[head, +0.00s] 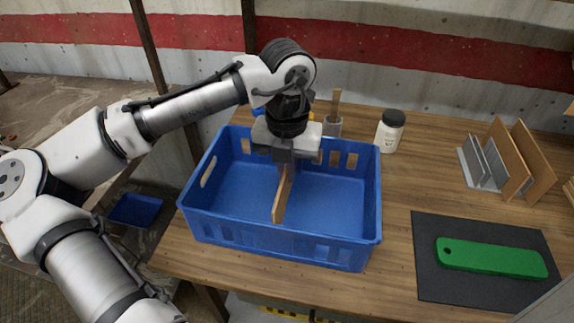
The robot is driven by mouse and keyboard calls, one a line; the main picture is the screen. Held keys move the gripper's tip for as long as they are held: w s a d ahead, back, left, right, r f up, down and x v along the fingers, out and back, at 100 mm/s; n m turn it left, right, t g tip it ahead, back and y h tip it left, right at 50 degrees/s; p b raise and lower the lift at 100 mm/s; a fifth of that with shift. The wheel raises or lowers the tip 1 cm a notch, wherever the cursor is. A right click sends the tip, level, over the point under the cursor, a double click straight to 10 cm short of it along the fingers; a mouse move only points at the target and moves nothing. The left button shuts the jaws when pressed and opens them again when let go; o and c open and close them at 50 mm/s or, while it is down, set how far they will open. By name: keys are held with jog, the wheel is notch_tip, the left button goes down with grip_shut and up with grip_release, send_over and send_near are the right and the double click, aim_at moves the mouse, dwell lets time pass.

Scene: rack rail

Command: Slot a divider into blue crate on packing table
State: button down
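The blue crate (340,205) stands on the wooden packing table (400,185), left of the table's middle. My gripper (287,165) is over the crate, pointing down, and appears shut on the top of a brown divider (281,198). The divider hangs upright inside the crate, near its middle, running roughly front to back. I cannot tell whether its lower edge touches the crate floor or sits in a slot. The fingertips are partly hidden against the divider. Two more brown dividers (534,160) stand in a grey metal rack (474,165) at the table's right.
A white jar with a black lid (391,131) and a grey cup (333,127) holding a wooden piece stand behind the crate. A green board (490,259) lies on a dark mat (430,285) at front right. A small blue bin (135,210) is lower left.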

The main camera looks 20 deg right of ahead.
jog(key=shift+f+b, duration=0.6)
jog(key=shift+f, duration=0.8)
jog(key=c, duration=1.5)
grip_release()
jog(key=shift+c, duration=0.2)
notch_tip(320, 180, up, 14)
jog(key=shift+f, duration=0.1)
